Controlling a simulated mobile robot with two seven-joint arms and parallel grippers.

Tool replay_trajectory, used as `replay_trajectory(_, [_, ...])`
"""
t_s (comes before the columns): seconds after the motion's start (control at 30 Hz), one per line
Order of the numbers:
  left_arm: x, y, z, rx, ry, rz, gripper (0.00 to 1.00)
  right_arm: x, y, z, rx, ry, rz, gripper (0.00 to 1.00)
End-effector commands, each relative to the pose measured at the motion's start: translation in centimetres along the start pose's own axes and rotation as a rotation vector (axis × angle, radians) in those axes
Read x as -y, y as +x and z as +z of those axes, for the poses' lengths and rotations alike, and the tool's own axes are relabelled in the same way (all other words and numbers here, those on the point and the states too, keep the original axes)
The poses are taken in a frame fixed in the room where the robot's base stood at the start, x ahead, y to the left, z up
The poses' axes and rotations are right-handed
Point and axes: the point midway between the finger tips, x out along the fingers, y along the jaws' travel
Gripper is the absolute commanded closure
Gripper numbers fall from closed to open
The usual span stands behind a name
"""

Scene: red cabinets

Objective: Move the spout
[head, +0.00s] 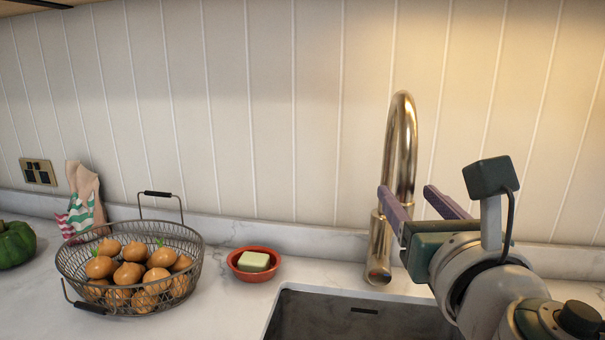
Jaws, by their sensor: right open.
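The spout (402,125) is a tall, curved metal faucet in a brassy finish. It rises behind the sink, and its outlet end (378,262) hangs toward the sink's back edge. My right gripper (413,193) is open, with its two purple fingers apart and pointing toward the wall. In the picture one finger overlaps the spout's lower right side and the other is to the right of the spout. I cannot tell whether a finger touches it. The faucet's base is partly hidden by the gripper. My left gripper is not in view.
The dark sink (330,318) is set in a white marble counter (225,312). A red dish (243,273) with a pale soap bar (253,262) stands left of it.

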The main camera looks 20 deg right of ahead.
Motion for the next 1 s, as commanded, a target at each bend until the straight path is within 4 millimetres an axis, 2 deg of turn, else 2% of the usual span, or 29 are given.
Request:
replay_trajectory(0.1, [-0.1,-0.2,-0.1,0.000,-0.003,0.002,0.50,0.0,2.4,0.1,0.001,0.000,-0.002,0.41])
replay_trajectory(0.3, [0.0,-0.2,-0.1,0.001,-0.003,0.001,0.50,0.0,5.0,0.0,-0.002,0.004,-0.002,0.41])
replay_trajectory(0.67, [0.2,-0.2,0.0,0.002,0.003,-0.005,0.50,0.0,5.7,-0.1,-0.004,0.006,-0.001,0.41])
replay_trajectory(1.0, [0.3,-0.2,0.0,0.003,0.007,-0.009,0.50,0.0,5.7,-0.1,-0.004,0.006,-0.001,0.77])
